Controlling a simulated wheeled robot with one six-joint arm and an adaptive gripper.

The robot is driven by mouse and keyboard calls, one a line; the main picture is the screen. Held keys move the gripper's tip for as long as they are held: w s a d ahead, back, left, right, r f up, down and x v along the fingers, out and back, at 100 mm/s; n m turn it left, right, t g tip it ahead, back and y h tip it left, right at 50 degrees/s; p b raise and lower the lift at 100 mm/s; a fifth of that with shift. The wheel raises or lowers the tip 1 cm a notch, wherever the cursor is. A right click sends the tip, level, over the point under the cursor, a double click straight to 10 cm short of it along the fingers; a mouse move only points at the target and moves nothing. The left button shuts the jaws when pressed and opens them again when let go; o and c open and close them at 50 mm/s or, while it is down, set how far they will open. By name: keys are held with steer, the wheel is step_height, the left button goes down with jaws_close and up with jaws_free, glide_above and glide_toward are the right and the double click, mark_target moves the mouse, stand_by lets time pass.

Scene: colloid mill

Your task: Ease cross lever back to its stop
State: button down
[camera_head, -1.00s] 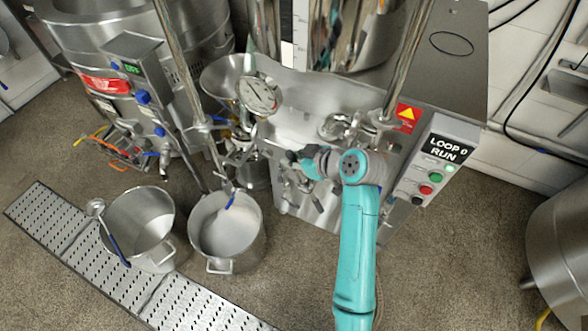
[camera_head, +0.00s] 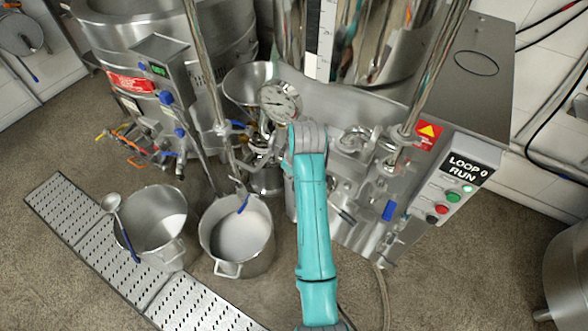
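The steel mill (camera_head: 462,90) stands at the centre right. On its front, a dark-tipped bar (camera_head: 342,213) sticks out beside my arm, and a lever with a blue grip (camera_head: 389,210) hangs to the right of it. A metal clamp fitting (camera_head: 355,140) sits above them. I cannot tell for sure which of these is the cross lever; it may be partly behind my arm.
The control box (camera_head: 452,185) reads LOOP 0 RUN, right of the fittings. Two steel pots (camera_head: 152,225) (camera_head: 237,238) stand left of my arm by a floor grating (camera_head: 80,222). A steel funnel (camera_head: 245,85) sits left of the gauge.

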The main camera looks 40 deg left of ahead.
steer(key=shift+f, duration=0.15)
steer(key=c, duration=1)
jaws_free()
steer(key=shift+c, duration=0.2)
steer(key=v, duration=1.2)
steer(key=shift+a, duration=0.15)
